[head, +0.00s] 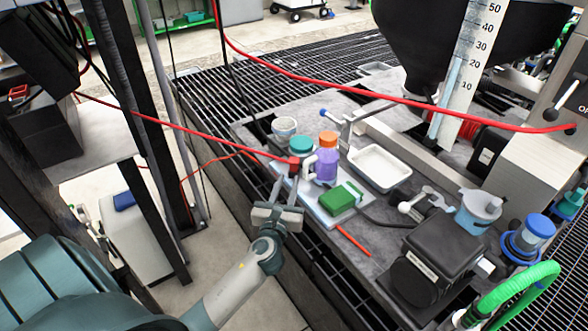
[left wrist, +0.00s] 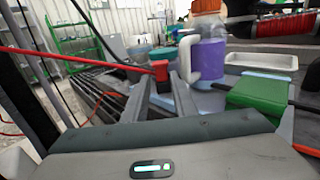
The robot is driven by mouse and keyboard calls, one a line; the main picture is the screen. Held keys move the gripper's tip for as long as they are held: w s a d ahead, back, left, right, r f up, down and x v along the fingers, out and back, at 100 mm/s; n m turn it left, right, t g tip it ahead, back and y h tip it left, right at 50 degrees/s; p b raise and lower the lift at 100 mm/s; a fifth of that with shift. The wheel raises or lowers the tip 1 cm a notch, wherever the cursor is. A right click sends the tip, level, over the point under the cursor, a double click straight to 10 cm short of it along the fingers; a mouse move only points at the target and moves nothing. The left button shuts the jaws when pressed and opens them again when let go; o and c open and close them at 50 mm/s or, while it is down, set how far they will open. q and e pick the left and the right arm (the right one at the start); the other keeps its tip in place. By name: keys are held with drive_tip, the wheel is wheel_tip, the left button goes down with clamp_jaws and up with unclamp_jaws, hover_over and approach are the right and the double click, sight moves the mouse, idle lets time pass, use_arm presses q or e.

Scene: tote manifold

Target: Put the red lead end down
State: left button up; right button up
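The red lead end (head: 294,161) is a small red block with a darker lower part, at the end of a red lead coming in from the left. My left gripper (head: 293,178) has its two fingers on either side of it and appears shut on it. In the left wrist view the red end (left wrist: 160,70) sits between the fingertips, above the grey bench. The contact faces are hidden. The end is beside a purple bottle with an orange cap (head: 326,158) and a teal-lidded jar (head: 301,146). My right gripper is not in view.
A green block (head: 337,200) lies on a pale board. A white tray (head: 380,165), a black box (head: 435,262) and a red stick (head: 354,240) are to the right. Another red lead (head: 400,100) crosses above the bench. Dark grating (head: 290,75) lies behind.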

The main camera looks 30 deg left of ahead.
sight(293, 164)
use_arm(q)
drive_tip(key=shift+x, duration=2.05)
drive_tip(key=shift+w, duration=0.15)
drive_tip(key=shift+x, duration=2.5)
drive_tip(key=shift+r, duration=0.1)
drive_tip(key=shift+c, duration=0.3)
clamp_jaws()
